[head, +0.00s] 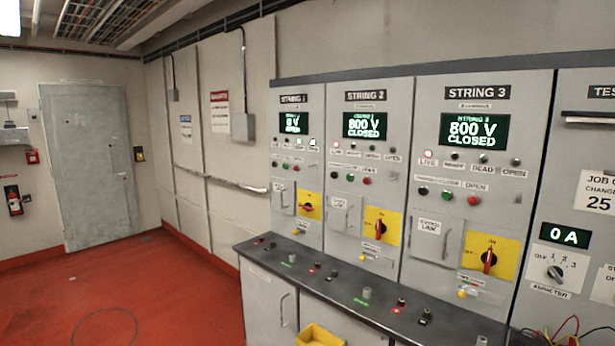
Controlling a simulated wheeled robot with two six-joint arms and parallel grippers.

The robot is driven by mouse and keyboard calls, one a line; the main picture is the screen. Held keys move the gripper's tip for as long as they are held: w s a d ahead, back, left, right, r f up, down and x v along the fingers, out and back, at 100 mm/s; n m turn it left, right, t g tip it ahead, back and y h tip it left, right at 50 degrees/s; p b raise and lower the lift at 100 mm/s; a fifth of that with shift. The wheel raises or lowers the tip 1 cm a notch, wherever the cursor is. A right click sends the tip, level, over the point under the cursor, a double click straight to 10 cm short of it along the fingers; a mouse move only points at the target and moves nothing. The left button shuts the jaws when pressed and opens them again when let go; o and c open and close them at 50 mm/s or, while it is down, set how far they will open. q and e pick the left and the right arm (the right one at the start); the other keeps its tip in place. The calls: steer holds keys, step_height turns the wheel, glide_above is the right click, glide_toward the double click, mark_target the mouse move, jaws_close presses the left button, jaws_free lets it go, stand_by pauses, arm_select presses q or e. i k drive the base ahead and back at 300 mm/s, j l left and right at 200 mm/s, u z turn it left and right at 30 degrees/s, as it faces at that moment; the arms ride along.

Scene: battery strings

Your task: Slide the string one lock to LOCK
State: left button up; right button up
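The STRING 1 panel (296,165) stands at the left end of the grey cabinet row, some way ahead. Its display (293,122) seems to read 1 V and OPEN. Low on the panel is a yellow plate (316,199) with a red rotary handle (308,207). A small door with a handle (282,196) sits left of the plate. The string one lock is too small to make out, so I cannot tell its position. Neither of my grippers is in view.
The STRING 2 (364,125) and STRING 3 (474,129) displays read 800 V CLOSED. A dark counter (330,283) with small parts runs below the panels. A yellow bin (318,335) is in front. The red floor (150,290) at left is open, towards a grey door (90,165).

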mark_target(295, 232)
steer(key=i+j+z, duration=0.4)
steer(key=i, duration=0.35)
steer(key=i+j+z, duration=0.4)
steer(key=i+j, duration=0.25)
steer(key=i+j+z, duration=0.45)
steer(key=j, duration=0.55)
steer(key=i, duration=0.1)
